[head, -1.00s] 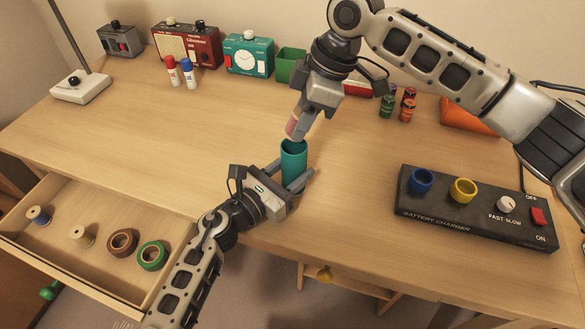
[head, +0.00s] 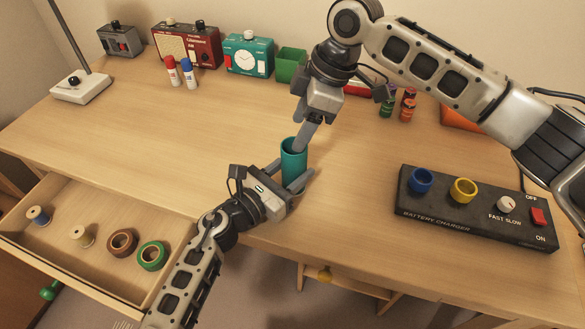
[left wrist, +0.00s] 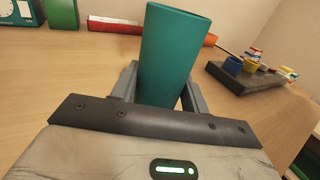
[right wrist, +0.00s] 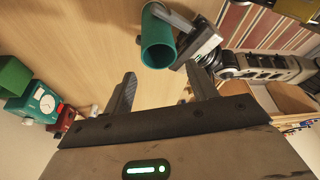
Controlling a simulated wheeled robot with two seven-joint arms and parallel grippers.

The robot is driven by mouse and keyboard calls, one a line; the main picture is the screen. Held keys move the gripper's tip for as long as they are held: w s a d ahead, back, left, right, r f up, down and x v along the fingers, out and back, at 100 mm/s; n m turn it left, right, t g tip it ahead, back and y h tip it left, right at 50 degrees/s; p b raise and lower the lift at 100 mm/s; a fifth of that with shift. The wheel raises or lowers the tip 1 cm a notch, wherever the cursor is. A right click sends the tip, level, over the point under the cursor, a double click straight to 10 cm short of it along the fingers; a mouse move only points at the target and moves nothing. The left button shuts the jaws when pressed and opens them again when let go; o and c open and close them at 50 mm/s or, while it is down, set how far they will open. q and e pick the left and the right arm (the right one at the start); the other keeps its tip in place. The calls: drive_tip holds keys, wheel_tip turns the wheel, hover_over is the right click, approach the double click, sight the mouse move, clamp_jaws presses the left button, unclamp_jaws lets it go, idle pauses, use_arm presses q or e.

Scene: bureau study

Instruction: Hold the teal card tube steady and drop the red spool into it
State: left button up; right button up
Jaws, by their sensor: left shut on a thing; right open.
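The teal card tube (head: 294,165) stands upright near the front edge of the desk. My left gripper (head: 289,180) is shut around its lower part; the left wrist view shows the tube (left wrist: 170,60) between the two fingers. My right gripper (head: 302,138) is above the tube's mouth, its fingers pointing down at it. In the right wrist view its fingers (right wrist: 162,88) are apart with nothing between them, and the tube (right wrist: 158,48) shows beyond them. The red spool is not visible in any view now; the inside of the tube cannot be made out.
A black battery charger (head: 475,222) lies to the right. An open drawer (head: 70,258) at the left holds spools and tape rolls. Red and blue glue sticks (head: 189,75), a teal clock (head: 248,58) and a green box (head: 290,63) stand at the back. The desk's left middle is clear.

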drive_tip(key=v, duration=1.1)
drive_tip(key=shift+r, duration=0.3)
drive_tip(key=shift+d, duration=0.1)
use_arm(q)
drive_tip(key=o, duration=1.1)
drive_tip(key=shift+c, duration=0.2)
drive_tip(key=shift+s+a, duration=0.1)
